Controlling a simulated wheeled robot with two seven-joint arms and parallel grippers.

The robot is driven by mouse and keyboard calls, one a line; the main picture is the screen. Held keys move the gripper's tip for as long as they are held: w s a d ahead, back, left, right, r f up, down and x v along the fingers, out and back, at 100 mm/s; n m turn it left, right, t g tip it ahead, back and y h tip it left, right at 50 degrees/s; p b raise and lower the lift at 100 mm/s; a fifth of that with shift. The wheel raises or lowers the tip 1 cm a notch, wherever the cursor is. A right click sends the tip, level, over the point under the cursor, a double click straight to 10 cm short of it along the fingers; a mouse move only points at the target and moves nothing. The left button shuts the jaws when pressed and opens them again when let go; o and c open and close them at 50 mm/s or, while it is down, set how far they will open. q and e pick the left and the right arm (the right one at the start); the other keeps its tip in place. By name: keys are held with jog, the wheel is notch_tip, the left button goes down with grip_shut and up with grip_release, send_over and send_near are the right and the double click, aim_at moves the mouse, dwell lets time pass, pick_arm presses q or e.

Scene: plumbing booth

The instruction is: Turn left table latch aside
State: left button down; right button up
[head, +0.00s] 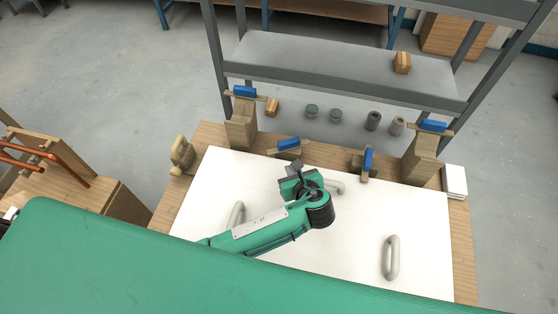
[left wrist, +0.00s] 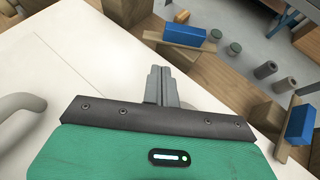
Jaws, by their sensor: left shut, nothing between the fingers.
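The left table latch (head: 289,144) is a wooden bar with a blue block on top, at the far edge of the white panel (head: 240,170). Its bar lies roughly along that edge. It also shows at the top of the left wrist view (left wrist: 185,34). The right table latch (head: 367,160) has its bar pointing across the edge, and shows at the right of the left wrist view (left wrist: 300,121). My left gripper (head: 294,166) is shut and empty over the panel, just on the near side of the left latch and apart from it. My right gripper is not in view.
Wooden posts with blue-topped latches stand at the left (head: 241,128) and right (head: 421,160) of the table. Pale handles (head: 391,257) stand on the panel, one partly behind my left arm. A grey shelf rack (head: 340,65) stands beyond the table.

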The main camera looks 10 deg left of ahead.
pick_arm(q)
jog(key=p, duration=0.1)
send_near(275, 151)
jog(key=w+f, duration=0.1)
jog(key=w+a+f, duration=0.1)
jog(key=w+f, duration=0.1)
jog(key=shift+w+a, duration=0.1)
jog(key=shift+x, duration=0.75)
jog(key=p, duration=0.1)
jog(key=a+m+h+p, duration=0.1)
jog(key=p, duration=0.1)
jog(key=shift+w+r+m+t+h, duration=0.1)
jog(key=shift+r+m+t+h, duration=0.2)
jog(key=shift+t, duration=0.1)
jog(key=shift+w+a+f+m+t+h+p, duration=0.15)
jog(key=shift+a+m+h+p, duration=0.1)
jog(key=shift+m+h+p, duration=0.25)
jog(key=shift+w+a+m+t+h+p, duration=0.1)
jog(key=shift+a+m+t+h+p, duration=0.15)
jog(key=shift+p, duration=0.3)
jog(key=shift+w+a+f, duration=0.1)
jog(key=shift+w+f, duration=0.05)
jog(key=shift+f, duration=0.05)
